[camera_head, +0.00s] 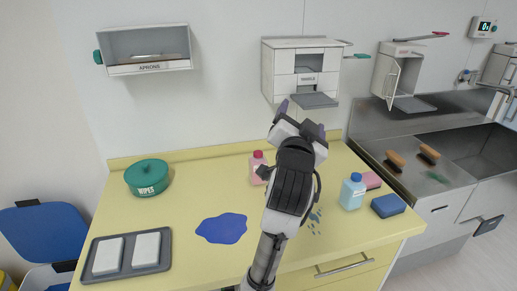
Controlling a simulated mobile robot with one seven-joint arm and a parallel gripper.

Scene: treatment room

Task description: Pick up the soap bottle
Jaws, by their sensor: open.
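Two bottles stand upright on the yellow counter, and I cannot read a label on either to tell which is the soap. A light blue bottle (352,194) with a blue cap is to the right of my arm. A pink bottle (257,165) with a red cap is just left of my arm, which may hide part of it. My gripper (302,119) is open, with purple-tipped fingers pointing toward the back wall. It appears raised above the counter, apart from both bottles; nothing shows between its fingers.
A blue sponge (388,205) and a pink sponge (371,180) lie close to the blue bottle. A blue spill (222,228), green wipes tub (147,177) and grey tray (166,248) are left. Two brushes (428,153) (395,161) lie by the sink. A towel dispenser (302,72) hangs behind.

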